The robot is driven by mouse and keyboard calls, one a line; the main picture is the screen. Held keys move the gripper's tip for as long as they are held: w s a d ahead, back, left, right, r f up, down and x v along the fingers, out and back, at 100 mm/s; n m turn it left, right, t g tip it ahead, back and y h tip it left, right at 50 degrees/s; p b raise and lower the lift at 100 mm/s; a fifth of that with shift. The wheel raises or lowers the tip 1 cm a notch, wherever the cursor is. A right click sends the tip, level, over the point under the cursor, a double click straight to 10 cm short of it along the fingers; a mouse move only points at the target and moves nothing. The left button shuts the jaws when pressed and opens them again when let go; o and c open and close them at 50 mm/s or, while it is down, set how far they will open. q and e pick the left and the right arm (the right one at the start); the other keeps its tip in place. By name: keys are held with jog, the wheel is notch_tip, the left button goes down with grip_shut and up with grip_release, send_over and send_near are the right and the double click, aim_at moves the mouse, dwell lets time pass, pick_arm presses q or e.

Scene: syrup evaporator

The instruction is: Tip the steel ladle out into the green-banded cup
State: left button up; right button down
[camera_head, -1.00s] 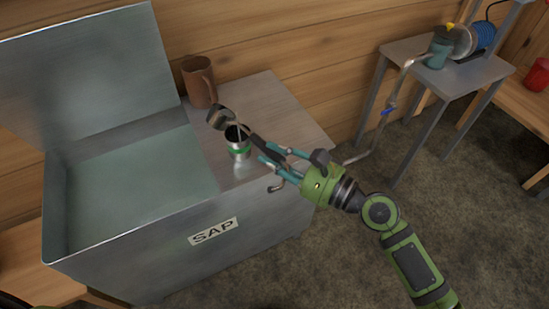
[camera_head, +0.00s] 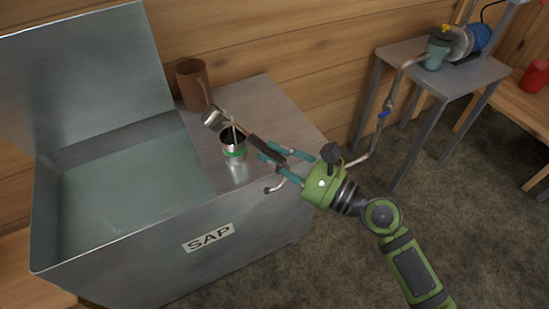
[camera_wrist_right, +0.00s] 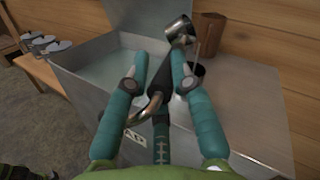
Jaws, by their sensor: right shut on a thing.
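The steel ladle has a shiny bowl (camera_head: 214,119) and a black handle (camera_head: 267,149). My right gripper (camera_head: 271,153) is shut on the handle. The bowl is tilted and hangs above and slightly left of the green-banded cup (camera_head: 234,153), apart from its rim. The cup stands upright, steel with a dark inside. A thin pale line runs between ladle and cup; I cannot tell whether it is liquid or a stick. In the right wrist view the bowl (camera_wrist_right: 180,28) is above the fingers, and the cup (camera_wrist_right: 196,70) is partly hidden. My left gripper is not in view.
The cup stands on the metal top (camera_head: 262,100) beside the open sap tank (camera_head: 120,190). A brown mug (camera_head: 192,86) is behind the ladle bowl. The top right of the cup is clear.

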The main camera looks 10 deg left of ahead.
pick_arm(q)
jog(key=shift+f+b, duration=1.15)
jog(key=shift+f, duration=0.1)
pick_arm(e)
jog(key=shift+w+d+f+m+t, duration=0.15)
jog(key=shift+f+m+t, duration=0.05)
jog(key=shift+m, duration=0.4)
jog(key=shift+w+d+f+m+t, duration=0.15)
jog(key=shift+f+m+t, duration=0.05)
jog(key=shift+m, duration=0.4)
jog(key=shift+w+d+f+m+t+y+b, duration=0.15)
jog(key=shift+f+m+t+b, duration=0.15)
jog(key=shift+m, duration=0.45)
jog(key=shift+w+d+f+m+t+y+b, duration=0.15)
jog(key=shift+f+m+t+y+b, duration=0.1)
jog(key=shift+m+b, duration=0.35)
jog(key=shift+w+d+f+m+t+y+b, duration=0.1)
jog(key=shift+d+f+m+t+b, duration=0.15)
jog(key=shift+m, duration=0.6)
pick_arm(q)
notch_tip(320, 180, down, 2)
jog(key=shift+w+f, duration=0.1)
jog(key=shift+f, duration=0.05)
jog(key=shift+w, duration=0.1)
pick_arm(e)
jog(key=shift+f+m, duration=0.1)
jog(key=shift+m, duration=0.2)
